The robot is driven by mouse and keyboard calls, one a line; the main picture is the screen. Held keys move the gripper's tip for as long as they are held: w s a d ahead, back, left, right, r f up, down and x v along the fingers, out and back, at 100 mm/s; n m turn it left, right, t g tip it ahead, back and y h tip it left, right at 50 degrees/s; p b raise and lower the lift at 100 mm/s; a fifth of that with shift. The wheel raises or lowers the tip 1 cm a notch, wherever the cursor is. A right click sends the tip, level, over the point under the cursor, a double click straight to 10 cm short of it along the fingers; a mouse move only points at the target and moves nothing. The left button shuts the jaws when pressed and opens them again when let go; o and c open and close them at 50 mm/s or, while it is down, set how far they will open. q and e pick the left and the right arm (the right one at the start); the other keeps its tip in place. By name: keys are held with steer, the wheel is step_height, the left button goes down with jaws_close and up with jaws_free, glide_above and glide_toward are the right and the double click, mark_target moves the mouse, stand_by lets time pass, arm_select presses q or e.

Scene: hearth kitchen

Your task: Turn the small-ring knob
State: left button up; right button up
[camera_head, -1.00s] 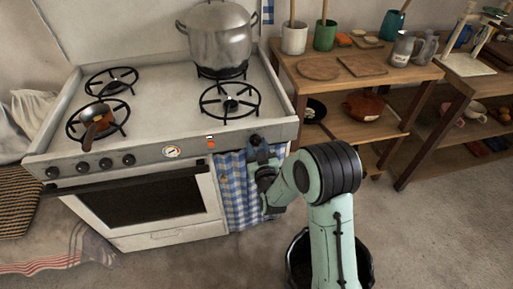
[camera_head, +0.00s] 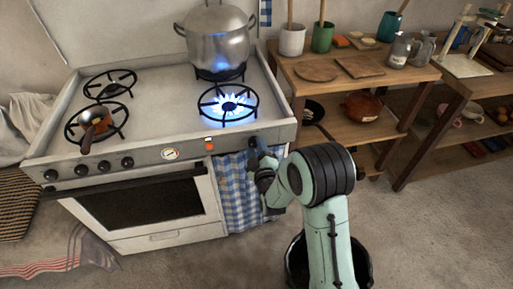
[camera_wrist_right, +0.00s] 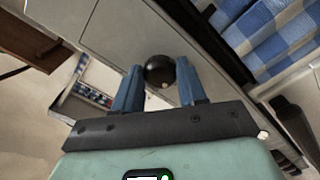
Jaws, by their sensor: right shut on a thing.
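A round black knob (camera_wrist_right: 159,71) sits at the right end of the white stove's front panel (camera_head: 185,148). My right gripper (camera_head: 257,146) is at this knob, its blue fingers on either side of it in the wrist view, shut on it. My left gripper is not in view.
A large steel pot (camera_head: 217,42) stands on the back right burner, with a blue glow on its side. A small pan (camera_head: 96,117) is on the front left burner. A checked blue towel (camera_head: 236,190) hangs below the panel. A wooden shelf (camera_head: 348,84) stands to the right.

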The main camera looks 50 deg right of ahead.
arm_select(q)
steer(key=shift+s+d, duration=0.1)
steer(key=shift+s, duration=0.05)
arm_select(e)
steer(key=shift+n, duration=0.4)
steer(key=o, duration=1.1)
steer(key=shift+c, duration=0.2)
